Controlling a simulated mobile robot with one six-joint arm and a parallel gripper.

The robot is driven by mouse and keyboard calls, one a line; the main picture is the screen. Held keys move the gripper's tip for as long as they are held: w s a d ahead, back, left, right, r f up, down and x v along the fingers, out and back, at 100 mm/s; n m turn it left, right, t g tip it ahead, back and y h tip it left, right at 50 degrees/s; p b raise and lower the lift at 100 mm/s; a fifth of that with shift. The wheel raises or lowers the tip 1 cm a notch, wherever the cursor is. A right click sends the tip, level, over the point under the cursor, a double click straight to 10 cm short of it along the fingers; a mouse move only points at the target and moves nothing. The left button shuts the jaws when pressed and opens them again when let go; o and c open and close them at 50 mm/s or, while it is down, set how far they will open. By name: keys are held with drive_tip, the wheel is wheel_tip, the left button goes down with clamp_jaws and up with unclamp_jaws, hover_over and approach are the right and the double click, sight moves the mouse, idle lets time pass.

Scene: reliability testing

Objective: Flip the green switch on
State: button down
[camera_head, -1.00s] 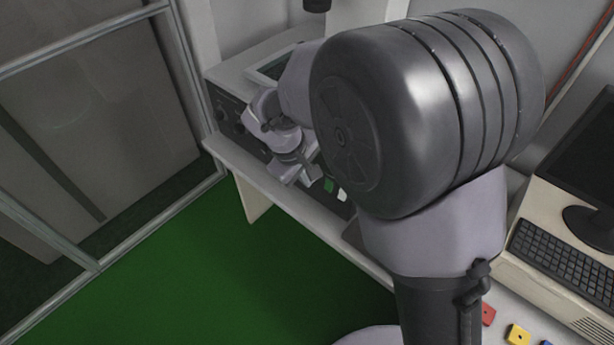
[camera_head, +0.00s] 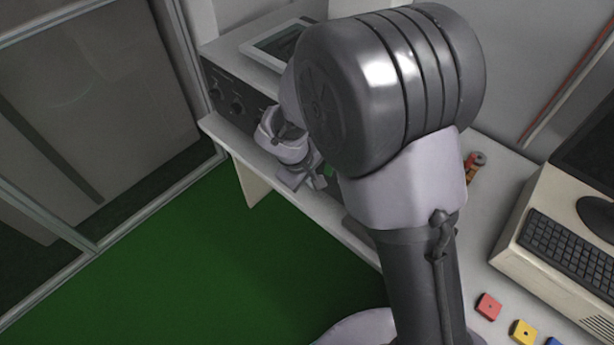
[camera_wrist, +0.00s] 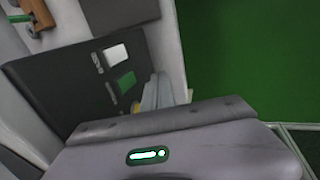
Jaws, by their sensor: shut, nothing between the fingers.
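The green switch (camera_wrist: 126,82) sits on a dark panel (camera_wrist: 75,85) in the wrist view, beside a white switch (camera_wrist: 117,54). In the head view a small part of the green switch (camera_head: 328,170) shows next to my gripper (camera_head: 315,183); my arm covers much of the panel. In the wrist view my gripper (camera_wrist: 160,92) is shut and empty, with its fingers just right of the green switch. I cannot tell whether they touch it. A small yellowish part (camera_wrist: 135,107) shows below the green switch, partly hidden by my gripper.
A device with knobs and a screen (camera_head: 270,40) stands behind my gripper. Red (camera_head: 489,306) and yellow (camera_head: 524,333) blocks lie on the desk at right, near a keyboard (camera_head: 567,252). The green floor (camera_head: 200,270) in front is clear.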

drive_tip(key=shift+w+d+f, duration=0.3)
drive_tip(key=shift+w+d, duration=0.35)
drive_tip(key=shift+w, duration=0.2)
drive_tip(key=shift+w+d+f, duration=0.25)
drive_tip(key=shift+w+d, duration=0.4)
drive_tip(key=shift+w, duration=0.15)
drive_tip(key=shift+w+d+f, duration=0.1)
drive_tip(key=shift+w+d, duration=0.05)
drive_tip(key=shift+w, duration=0.05)
drive_tip(key=shift+r+p, duration=0.4)
drive_tip(key=shift+r, duration=0.45)
